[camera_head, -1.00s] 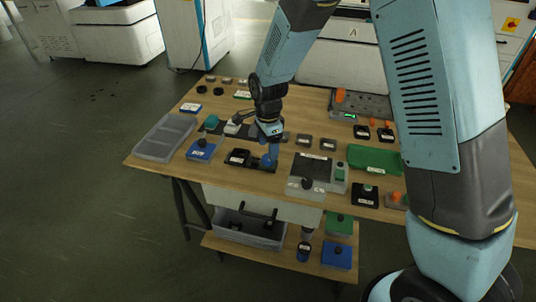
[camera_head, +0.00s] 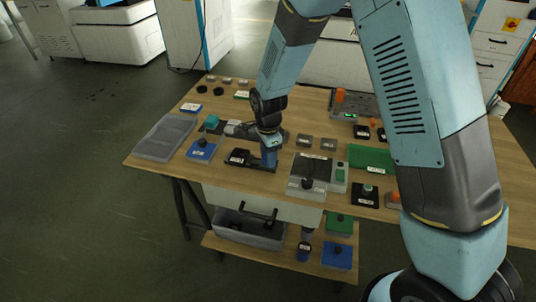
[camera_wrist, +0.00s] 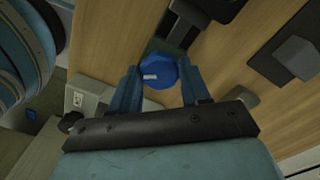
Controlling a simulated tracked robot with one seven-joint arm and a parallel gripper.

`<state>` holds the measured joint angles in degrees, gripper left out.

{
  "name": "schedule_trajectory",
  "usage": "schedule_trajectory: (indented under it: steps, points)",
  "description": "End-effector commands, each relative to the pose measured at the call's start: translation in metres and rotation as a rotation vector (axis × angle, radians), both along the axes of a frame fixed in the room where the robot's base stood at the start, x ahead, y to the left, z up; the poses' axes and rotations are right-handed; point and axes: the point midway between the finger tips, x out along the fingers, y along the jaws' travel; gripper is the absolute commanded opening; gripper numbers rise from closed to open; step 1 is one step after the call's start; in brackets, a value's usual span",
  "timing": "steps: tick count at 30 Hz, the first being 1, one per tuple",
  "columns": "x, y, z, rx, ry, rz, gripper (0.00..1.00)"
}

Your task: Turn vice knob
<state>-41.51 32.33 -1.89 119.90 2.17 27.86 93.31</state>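The small dark vice (camera_head: 239,157) lies on the table at mid-front in the head view. Its blue knob (camera_wrist: 160,72), with a small white mark, shows in the wrist view. In the head view my gripper covers the knob. My gripper (camera_head: 268,158) points down at the right end of the vice. In the wrist view its two blue fingers (camera_wrist: 157,72) stand apart, one on each side of the knob. The gaps beside the knob are very narrow, and I cannot tell whether the fingertips touch it.
A grey device with a black knob (camera_head: 307,184) stands close to the right of my gripper. A blue box (camera_head: 202,151) is to the left, and a green tray (camera_head: 370,157) lies further right. An empty grey tray (camera_head: 165,138) lies at the left table edge. Several small blocks stand behind.

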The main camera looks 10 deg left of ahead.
Motion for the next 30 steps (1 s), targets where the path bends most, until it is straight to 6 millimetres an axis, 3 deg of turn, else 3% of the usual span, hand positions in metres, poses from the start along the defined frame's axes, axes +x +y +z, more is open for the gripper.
schedule_trajectory:
  steps: [9,20,30]
  points:
    - [0.0007,0.0000,0.0003,0.001,-0.002,-0.001,0.16]
    - [0.0013,-0.0004,0.0005,0.001,-0.002,0.071,0.16]
    - [0.0014,-0.0004,0.0007,0.002,-0.002,0.335,0.16]
